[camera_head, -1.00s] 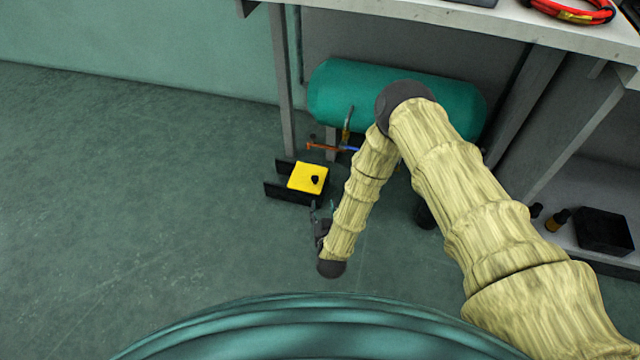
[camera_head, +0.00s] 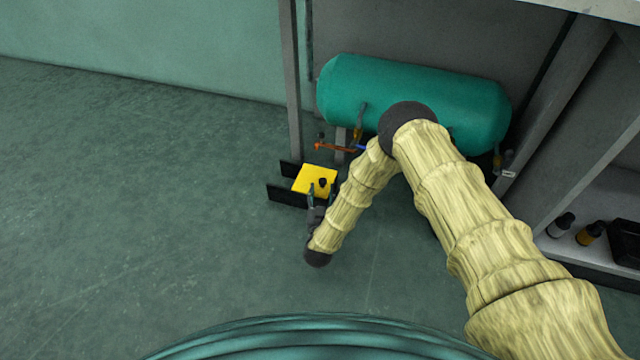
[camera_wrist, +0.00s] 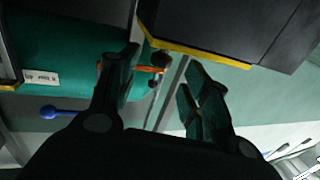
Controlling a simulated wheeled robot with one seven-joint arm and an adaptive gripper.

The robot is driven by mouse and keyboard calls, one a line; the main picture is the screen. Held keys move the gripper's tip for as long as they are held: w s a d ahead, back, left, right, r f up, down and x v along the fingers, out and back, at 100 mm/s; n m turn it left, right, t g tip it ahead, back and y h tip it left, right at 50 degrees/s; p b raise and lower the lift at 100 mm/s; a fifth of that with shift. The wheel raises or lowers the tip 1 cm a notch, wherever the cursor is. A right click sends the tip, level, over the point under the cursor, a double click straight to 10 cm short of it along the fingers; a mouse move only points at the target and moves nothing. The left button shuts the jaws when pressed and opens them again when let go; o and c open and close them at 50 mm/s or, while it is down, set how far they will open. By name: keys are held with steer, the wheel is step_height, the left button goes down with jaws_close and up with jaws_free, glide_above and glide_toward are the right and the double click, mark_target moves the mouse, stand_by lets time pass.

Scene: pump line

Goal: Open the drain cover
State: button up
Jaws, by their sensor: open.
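The drain cover (camera_head: 313,176) is a flat yellow square plate with a dark knob (camera_head: 322,182), lying between black side walls near the tank. In the wrist view, which looks upside down, the cover's yellow edge (camera_wrist: 205,50) shows edge-on at the upper right, along a black wall. A dark round shape, probably the knob (camera_wrist: 160,58), shows near its corner between the fingers. My gripper (camera_head: 318,194) is at the cover's near right side, close to the knob; its fingers (camera_wrist: 160,68) are apart and hold nothing. I cannot tell whether a finger touches the knob.
A green tank (camera_head: 415,100) lies behind the cover, with an orange-handled valve (camera_head: 335,147) just beyond it. A grey table leg (camera_head: 291,85) stands behind left. Small bottles (camera_head: 562,224) sit on a shelf at right. The floor to the left is clear.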

mark_target(323, 184)
steer(key=w, duration=0.2)
steer(key=w+b, duration=0.1)
steer(key=w, duration=0.1)
steer(key=shift+d+f, duration=0.15)
steer(key=shift+w+b, duration=0.5)
steer(key=shift+w, duration=0.35)
steer(key=shift+r, duration=0.2)
jaws_close()
